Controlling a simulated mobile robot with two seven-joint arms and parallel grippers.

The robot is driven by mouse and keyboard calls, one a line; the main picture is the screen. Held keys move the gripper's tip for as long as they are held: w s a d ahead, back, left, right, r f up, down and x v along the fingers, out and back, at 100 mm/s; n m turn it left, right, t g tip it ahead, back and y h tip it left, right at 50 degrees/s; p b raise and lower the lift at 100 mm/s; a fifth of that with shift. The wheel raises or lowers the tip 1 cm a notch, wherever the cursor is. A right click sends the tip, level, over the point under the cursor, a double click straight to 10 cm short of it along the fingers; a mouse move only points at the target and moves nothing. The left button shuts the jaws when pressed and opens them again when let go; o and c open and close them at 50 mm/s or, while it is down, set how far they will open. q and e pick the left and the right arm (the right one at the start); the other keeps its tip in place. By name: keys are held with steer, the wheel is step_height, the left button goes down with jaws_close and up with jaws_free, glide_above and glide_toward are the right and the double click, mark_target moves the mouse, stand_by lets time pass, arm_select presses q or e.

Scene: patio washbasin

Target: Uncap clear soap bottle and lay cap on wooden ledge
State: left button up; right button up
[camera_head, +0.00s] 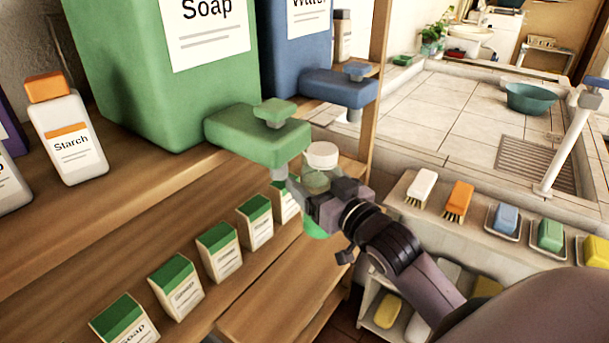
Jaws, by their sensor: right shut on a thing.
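The clear soap bottle (317,181) stands upright beside the spout of the green dispenser, with green showing low on it. Its white cap (321,155) is on top. My right gripper (318,203) is shut on the bottle's body below the cap and hides part of it. Wooden ledges run along the left, an upper one (150,190) under the dispensers and a lower bare one (290,290); I cannot tell which the task means. My left gripper is not in view.
The green Soap dispenser (135,90) and blue Water dispenser (285,50) stand behind. A Starch bottle (66,135) is at left. Several green-topped soap boxes (220,250) line the shelf. Brushes (459,200) and soap dishes (505,220) sit on the right-hand stand.

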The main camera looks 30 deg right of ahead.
steer(key=s+a+f, duration=0.5)
steer(key=s+a, duration=0.2)
steer(key=a, duration=0.1)
steer(key=shift+a+f+h, duration=0.15)
steer(key=shift+f+h, duration=0.15)
steer(key=shift+f, duration=0.1)
steer(key=shift+a, duration=0.1)
